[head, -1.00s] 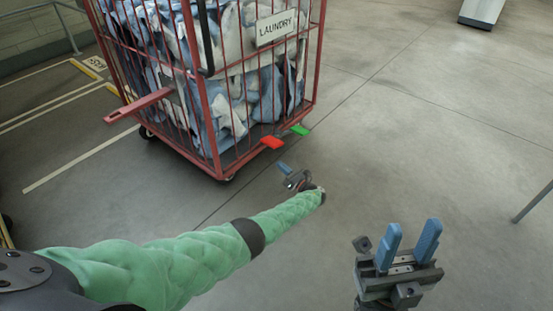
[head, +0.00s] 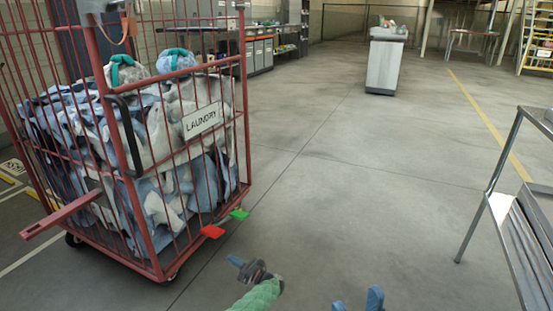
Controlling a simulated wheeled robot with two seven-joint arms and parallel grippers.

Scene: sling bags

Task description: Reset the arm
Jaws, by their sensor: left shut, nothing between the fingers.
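My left gripper (head: 241,265) shows low in the middle of the head view, beyond the end of my green-sleeved arm. It is shut and empty, above the floor to the right of the red laundry cart (head: 121,190). My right gripper (head: 357,302) shows only as two blue fingertips at the bottom edge. They stand apart with nothing seen between them; the rest is out of view. The cage cart holds a heap of blue and white bags (head: 160,110). Two rounded bags with teal straps (head: 122,70) lie on top.
A metal rack or table (head: 524,230) stands at the right edge. A grey counter (head: 386,62) stands farther back. Red (head: 212,231) and green (head: 239,213) pedals stick out from the cart's base. The middle floor is clear.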

